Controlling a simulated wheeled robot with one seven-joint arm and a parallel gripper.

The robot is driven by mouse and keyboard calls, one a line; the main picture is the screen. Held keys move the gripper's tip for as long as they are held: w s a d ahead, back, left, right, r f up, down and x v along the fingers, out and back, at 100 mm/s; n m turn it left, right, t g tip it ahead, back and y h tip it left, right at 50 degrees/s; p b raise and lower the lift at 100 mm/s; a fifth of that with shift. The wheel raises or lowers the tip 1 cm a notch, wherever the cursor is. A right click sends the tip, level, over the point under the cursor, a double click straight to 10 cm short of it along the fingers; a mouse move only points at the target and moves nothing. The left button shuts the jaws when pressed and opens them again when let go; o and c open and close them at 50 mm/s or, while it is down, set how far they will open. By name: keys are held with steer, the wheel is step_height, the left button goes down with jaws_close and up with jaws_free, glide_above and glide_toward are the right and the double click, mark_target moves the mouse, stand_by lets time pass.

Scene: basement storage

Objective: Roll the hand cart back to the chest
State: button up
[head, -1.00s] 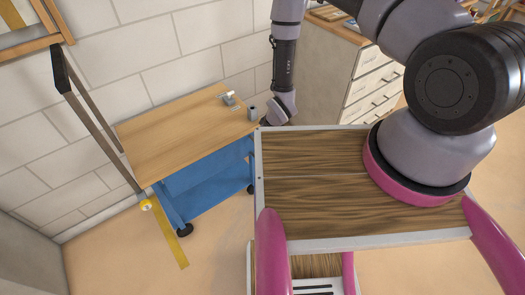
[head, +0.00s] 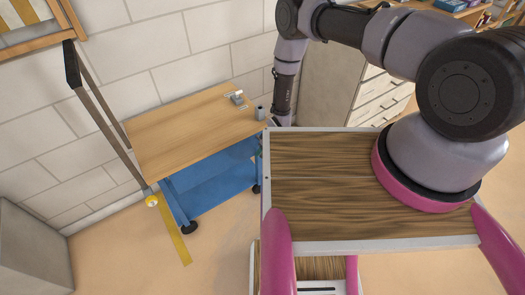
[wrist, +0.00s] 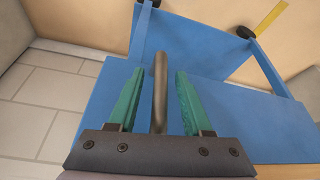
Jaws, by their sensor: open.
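The hand cart (head: 185,132) has a wooden top, a blue lower shelf and dark wheels, and stands along the white block wall. Upright bars with a black grip rise at its left end. In the wrist view its blue shelf (wrist: 215,100) lies beyond my gripper (wrist: 158,75). The green fingers are open, one on each side of a dark round bar (wrist: 159,95). In the head view my gripper is hidden behind my own deck. A light drawer chest (head: 365,95) stands to the right, past the cart's right end.
A yellow strip (head: 172,232) lies on the floor by the cart's left wheel. A grey block (head: 30,245) stands at the lower left. Floor before the cart is clear.

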jaws_close()
stand_by(1.4)
